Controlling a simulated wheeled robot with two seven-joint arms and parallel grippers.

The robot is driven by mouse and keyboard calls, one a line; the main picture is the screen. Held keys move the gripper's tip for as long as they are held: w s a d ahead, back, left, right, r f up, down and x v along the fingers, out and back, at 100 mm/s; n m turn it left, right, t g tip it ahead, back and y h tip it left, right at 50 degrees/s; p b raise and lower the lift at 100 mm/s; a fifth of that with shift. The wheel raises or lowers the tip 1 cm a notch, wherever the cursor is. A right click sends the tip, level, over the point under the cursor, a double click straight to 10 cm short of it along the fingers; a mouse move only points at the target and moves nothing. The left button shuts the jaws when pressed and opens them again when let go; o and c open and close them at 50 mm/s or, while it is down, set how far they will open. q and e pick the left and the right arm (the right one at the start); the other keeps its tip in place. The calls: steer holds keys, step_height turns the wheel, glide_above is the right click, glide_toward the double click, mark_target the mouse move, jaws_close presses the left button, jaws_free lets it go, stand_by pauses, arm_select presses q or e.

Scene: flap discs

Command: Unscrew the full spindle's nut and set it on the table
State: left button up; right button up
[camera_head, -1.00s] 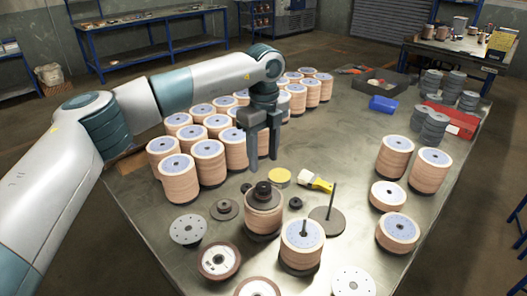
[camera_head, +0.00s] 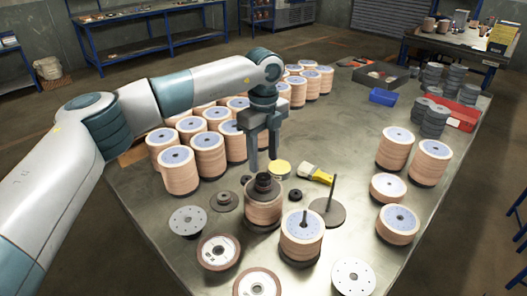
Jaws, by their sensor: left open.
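The full spindle (camera_head: 263,212) is a stack of tan flap discs near the middle of the table. A dark nut (camera_head: 263,181) sits on its top, over a dark flange. My left gripper (camera_head: 263,164) points down with its two fingers apart and empty. In the picture its fingertips are just above and behind the nut, and I see no contact. The exact gap in depth is hard to judge. My right gripper is not in view.
Disc stacks (camera_head: 208,153) crowd the back left.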

mark_target(263, 178)
arm_select(q)
steer(key=shift+f, duration=0.95)
steer(key=shift+f+b, duration=1.35)
steer(key=shift+f, duration=0.05)
steer(key=shift+f+b, duration=0.4)
steer(key=shift+f, duration=0.2)
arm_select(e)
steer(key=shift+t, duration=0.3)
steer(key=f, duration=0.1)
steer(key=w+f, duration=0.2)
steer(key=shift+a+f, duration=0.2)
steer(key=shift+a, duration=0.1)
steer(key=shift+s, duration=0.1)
